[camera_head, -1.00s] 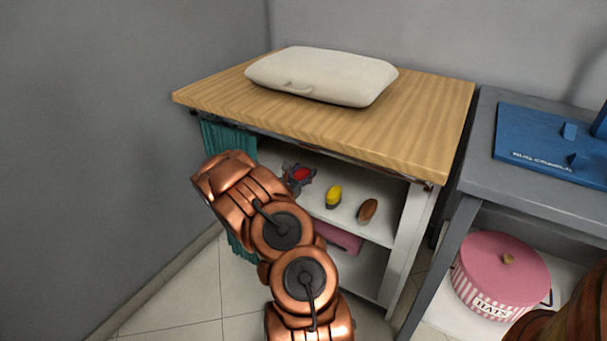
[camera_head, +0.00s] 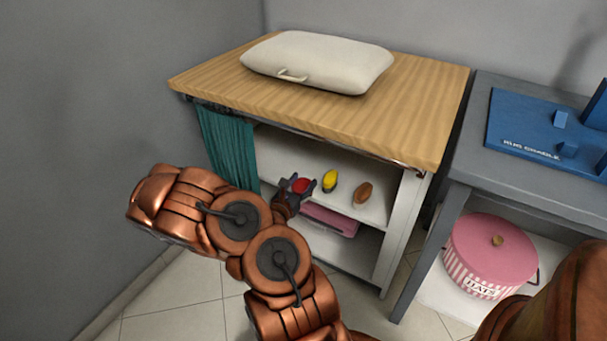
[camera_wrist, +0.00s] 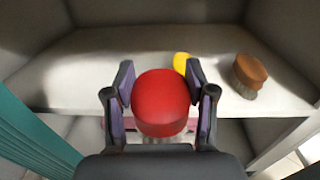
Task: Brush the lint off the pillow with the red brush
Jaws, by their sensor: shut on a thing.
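The white pillow (camera_head: 318,62) lies on the wooden tabletop, with a small light handle on its front edge. The red brush (camera_head: 301,185) is at the front of the shelf below. My gripper (camera_head: 300,188) is shut on it. In the wrist view the red brush (camera_wrist: 161,102) sits between the two fingers of my gripper (camera_wrist: 160,100). Its underside is mostly hidden, and I cannot tell whether it still touches the shelf. Lint on the pillow is too small to tell from here.
A yellow brush (camera_head: 330,180) and a brown brush (camera_head: 363,193) stand right of the red one. The wooden tabletop (camera_head: 400,115) overhangs the shelf (camera_head: 275,150). A teal curtain (camera_head: 228,150) hangs at left. A pink box (camera_head: 330,217) is below. A grey table (camera_head: 510,185) stands at right.

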